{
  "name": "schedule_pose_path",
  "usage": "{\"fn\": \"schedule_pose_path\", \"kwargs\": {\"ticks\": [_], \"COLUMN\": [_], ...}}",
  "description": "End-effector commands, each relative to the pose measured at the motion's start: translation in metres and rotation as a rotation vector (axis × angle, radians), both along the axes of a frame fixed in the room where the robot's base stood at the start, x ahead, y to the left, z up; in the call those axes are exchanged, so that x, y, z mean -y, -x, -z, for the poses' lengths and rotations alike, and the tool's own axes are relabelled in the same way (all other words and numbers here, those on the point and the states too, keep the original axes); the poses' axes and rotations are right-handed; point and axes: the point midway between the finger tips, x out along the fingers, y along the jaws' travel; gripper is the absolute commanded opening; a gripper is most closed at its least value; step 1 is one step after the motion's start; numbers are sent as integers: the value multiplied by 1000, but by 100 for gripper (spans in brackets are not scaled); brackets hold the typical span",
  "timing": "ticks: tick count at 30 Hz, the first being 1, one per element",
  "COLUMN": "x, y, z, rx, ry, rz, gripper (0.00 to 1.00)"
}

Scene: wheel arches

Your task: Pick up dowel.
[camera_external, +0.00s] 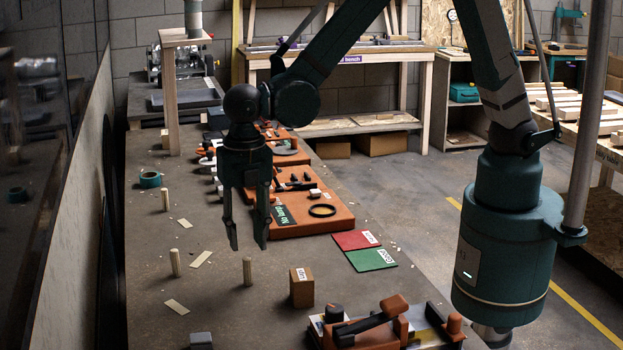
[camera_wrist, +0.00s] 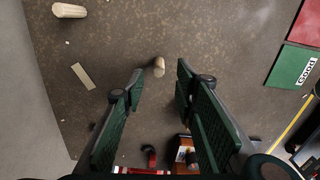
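Several pale wooden dowels stand upright on the dark bench. One dowel (camera_external: 247,271) is just below my gripper (camera_external: 249,243). My gripper points down, open and empty, its fingertips slightly above that dowel's top. In the wrist view this dowel (camera_wrist: 159,66) shows between the fingertips of my gripper (camera_wrist: 160,74), apart from both. A second dowel (camera_external: 175,262) stands to the left and also shows at the top left of the wrist view (camera_wrist: 69,10). A third dowel (camera_external: 165,199) stands farther back.
A wooden block (camera_external: 301,288) stands to the right of the nearest dowel. An orange tool fixture (camera_external: 380,325) is at the front. Red (camera_external: 356,240) and green (camera_external: 371,257) cards and an orange tray (camera_external: 318,222) lie to the right. Pale strips (camera_external: 176,307) lie flat around the dowels.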

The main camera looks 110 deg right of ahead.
Motion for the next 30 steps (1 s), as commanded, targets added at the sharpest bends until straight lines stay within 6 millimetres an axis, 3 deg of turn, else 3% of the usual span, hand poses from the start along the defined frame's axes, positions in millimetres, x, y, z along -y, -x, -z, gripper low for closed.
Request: {"fn": "schedule_pose_path", "kwargs": {"ticks": [20, 30], "x": [-1, -1], "y": [-6, -6], "z": [13, 35], "rx": [-18, -18], "ry": [2, 2], "rz": [-51, -51], "gripper": [29, 29]}}
